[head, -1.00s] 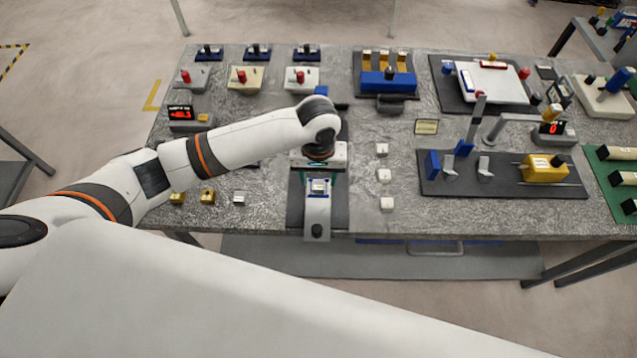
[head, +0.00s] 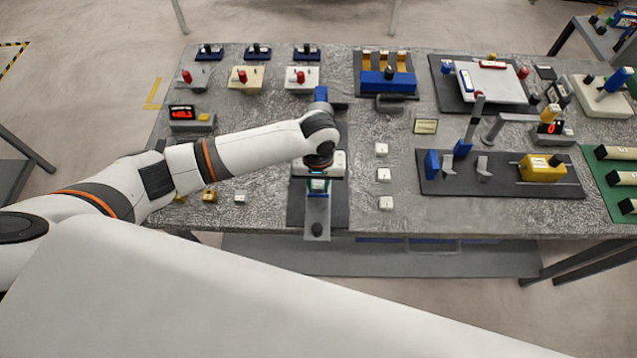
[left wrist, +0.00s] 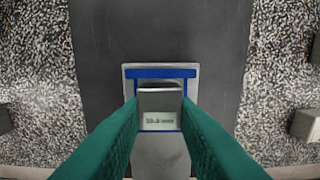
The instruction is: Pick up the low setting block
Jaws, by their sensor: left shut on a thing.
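A small silver-grey block (left wrist: 159,104) with a printed label sits within a blue frame (left wrist: 160,73) on a grey fixture; the label is too small to read surely. In the head view the fixture's grey front plate (head: 317,217) shows, while my wrist mostly covers the block. My left gripper (head: 318,185) points down over the fixture. In the left wrist view its green fingers (left wrist: 160,112) are shut on the block's two sides. The block still appears down in the frame. My right gripper is not in view.
A dark mat (head: 340,210) lies under the fixture. Small white blocks (head: 384,175) stand to its right, and a silver block (head: 239,197) and gold blocks (head: 209,195) to its left. A dark board with a yellow block (head: 542,168) lies farther right.

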